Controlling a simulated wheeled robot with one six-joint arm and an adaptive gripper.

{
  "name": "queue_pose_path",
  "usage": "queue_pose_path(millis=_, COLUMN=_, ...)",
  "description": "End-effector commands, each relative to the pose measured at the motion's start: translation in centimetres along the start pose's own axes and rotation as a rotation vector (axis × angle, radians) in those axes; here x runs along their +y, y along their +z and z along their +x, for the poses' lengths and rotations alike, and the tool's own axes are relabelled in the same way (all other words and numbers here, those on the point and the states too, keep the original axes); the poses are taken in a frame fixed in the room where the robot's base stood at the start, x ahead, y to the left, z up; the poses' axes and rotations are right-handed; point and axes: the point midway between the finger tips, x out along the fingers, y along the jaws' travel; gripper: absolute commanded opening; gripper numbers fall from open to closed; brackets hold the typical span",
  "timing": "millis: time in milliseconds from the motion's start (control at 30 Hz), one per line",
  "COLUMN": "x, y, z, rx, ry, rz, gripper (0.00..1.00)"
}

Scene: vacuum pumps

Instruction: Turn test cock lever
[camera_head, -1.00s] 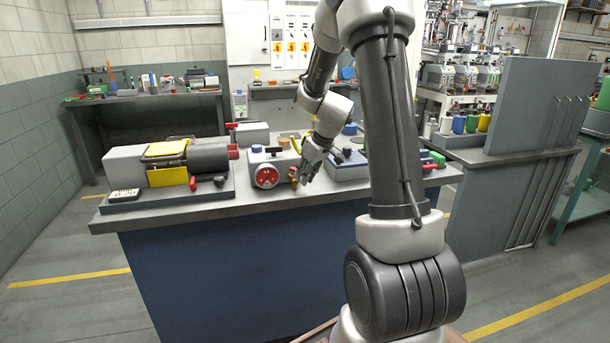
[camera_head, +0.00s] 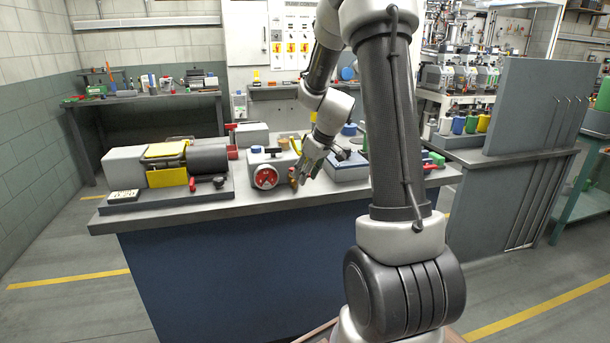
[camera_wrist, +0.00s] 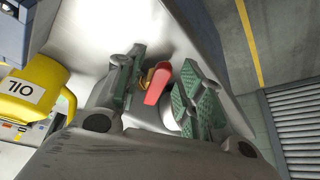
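The test cock lever (camera_wrist: 157,83) is a red lever beside a small brass part, seen in the wrist view. It stands between the two green-padded fingers of my gripper (camera_wrist: 162,92). The fingers are apart, with a visible gap between the lever and the right finger. The lever is close to the left finger; I cannot tell if they touch. In the head view, my gripper (camera_head: 301,176) is at the right side of the grey pump body with the red dial (camera_head: 265,177). The small orange-brown cock (camera_head: 292,176) there is partly hidden by my fingers.
A yellow oil can (camera_wrist: 35,86) stands left of my gripper in the wrist view. On the bench (camera_head: 160,217), a motor-and-pump unit (camera_head: 166,165) stands at the left and a grey box (camera_head: 346,170) just right of my gripper. The bench's front edge is close below.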

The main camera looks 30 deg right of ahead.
Motion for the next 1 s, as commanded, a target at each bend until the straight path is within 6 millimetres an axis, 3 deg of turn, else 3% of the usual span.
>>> queue_pose_path(millis=567, x=0.0, y=0.0, z=-1.1, rx=0.000, ry=0.001, rz=-0.001, gripper=0.38)
queue_pose_path(millis=1000, x=0.0, y=0.0, z=-5.3, rx=0.001, ry=0.001, rz=-0.001, gripper=0.38)
